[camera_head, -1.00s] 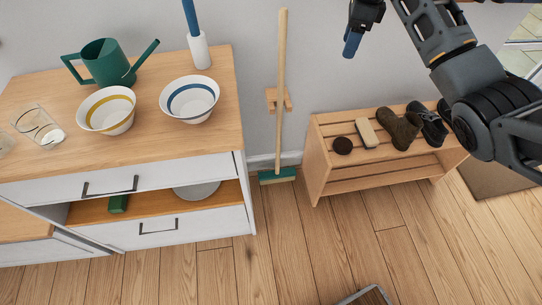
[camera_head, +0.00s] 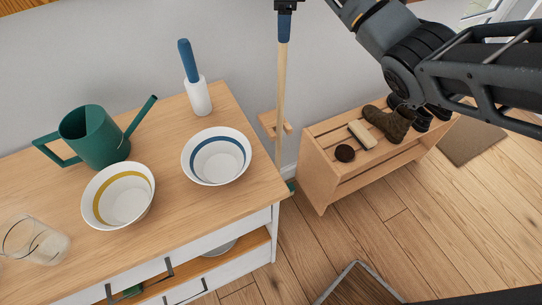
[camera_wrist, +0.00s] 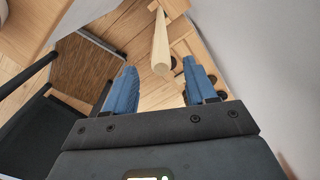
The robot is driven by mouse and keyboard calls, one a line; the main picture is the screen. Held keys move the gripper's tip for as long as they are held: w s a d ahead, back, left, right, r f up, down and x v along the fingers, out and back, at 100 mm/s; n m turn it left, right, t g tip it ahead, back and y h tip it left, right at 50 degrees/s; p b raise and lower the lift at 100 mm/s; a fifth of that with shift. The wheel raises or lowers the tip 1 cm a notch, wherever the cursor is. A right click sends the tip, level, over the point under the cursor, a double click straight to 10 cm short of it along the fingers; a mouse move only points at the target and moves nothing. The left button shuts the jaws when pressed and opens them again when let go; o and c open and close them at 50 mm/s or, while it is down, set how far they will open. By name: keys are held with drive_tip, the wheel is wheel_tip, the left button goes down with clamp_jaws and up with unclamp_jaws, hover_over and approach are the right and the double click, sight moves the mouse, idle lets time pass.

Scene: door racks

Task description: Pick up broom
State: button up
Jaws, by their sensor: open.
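The broom stands upright against the wall behind the dresser's right end. Its pale wooden handle (camera_head: 280,95) shows in the head view, while its green head is mostly hidden behind the dresser. In the wrist view the handle (camera_wrist: 160,45) points towards the camera, its end appearing between the two blue fingertips. My gripper (camera_head: 285,38) is at the top of the handle in the head view. In the wrist view my gripper (camera_wrist: 160,66) is open, with a gap on each side of the handle. I cannot tell whether the handle is fully between the fingers.
A dresser (camera_head: 165,225) carries a green watering can (camera_head: 93,137), two bowls, a glass and a white holder with a blue handle (camera_head: 197,90). A wooden shoe rack (camera_head: 315,170) stands right of the broom. A wooden wall bracket (camera_head: 268,122) is beside the handle.

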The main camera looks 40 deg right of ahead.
sight(282, 50)
wheel_tip(282, 50, down, 2)
drive_tip(key=shift+f+b, duration=0.15)
drive_tip(key=shift+b, duration=0.3)
drive_tip(key=shift+f+p, duration=0.55)
drive_tip(key=shift+f, duration=1.95)
drive_tip(key=shift+c, duration=0.4)
clamp_jaws()
